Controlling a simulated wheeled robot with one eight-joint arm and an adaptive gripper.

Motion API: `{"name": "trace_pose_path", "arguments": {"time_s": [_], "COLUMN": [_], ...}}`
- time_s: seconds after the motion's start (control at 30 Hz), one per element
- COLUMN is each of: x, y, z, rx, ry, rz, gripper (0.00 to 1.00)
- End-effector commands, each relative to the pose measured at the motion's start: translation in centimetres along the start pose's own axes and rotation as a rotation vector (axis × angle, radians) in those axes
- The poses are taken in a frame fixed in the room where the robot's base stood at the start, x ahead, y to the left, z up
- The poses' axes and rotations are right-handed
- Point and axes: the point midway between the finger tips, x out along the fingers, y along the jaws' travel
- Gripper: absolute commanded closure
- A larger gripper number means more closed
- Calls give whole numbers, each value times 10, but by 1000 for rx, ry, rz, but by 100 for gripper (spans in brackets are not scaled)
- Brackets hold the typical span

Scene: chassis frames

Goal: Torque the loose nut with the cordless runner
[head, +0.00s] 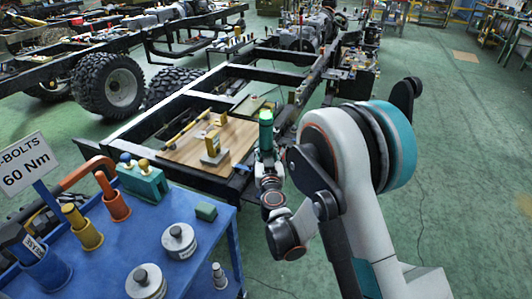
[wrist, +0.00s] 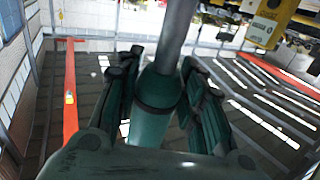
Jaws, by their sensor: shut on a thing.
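My gripper (head: 267,172) is shut on a green cylindrical tool (head: 266,130), which looks like the cordless runner, and holds it upright beside the chassis frame (head: 190,97). In the wrist view, the fingers of my gripper (wrist: 158,72) close on both sides of the green tool body (wrist: 152,112). A grey shaft (wrist: 177,30) runs from the body to the top edge of the picture. I cannot make out the loose nut in either view. My gripper and arm hide part of the frame's near right side.
A wooden board (head: 234,138) on the frame carries tan blocks (head: 214,148). A blue cart (head: 95,245) at the lower left holds tins (head: 179,240), coloured holders, a green block (head: 206,211) and a sign (head: 27,163) reading 60 Nm. Green floor (head: 455,165) is clear at the right.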

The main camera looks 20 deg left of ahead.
Motion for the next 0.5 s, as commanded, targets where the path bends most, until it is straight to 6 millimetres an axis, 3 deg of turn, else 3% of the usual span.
{"name": "trace_pose_path", "arguments": {"time_s": [0.5], "x": [0], "y": [0], "z": [-19], "rx": [-1], "ry": [0], "rz": [0], "gripper": [100]}}
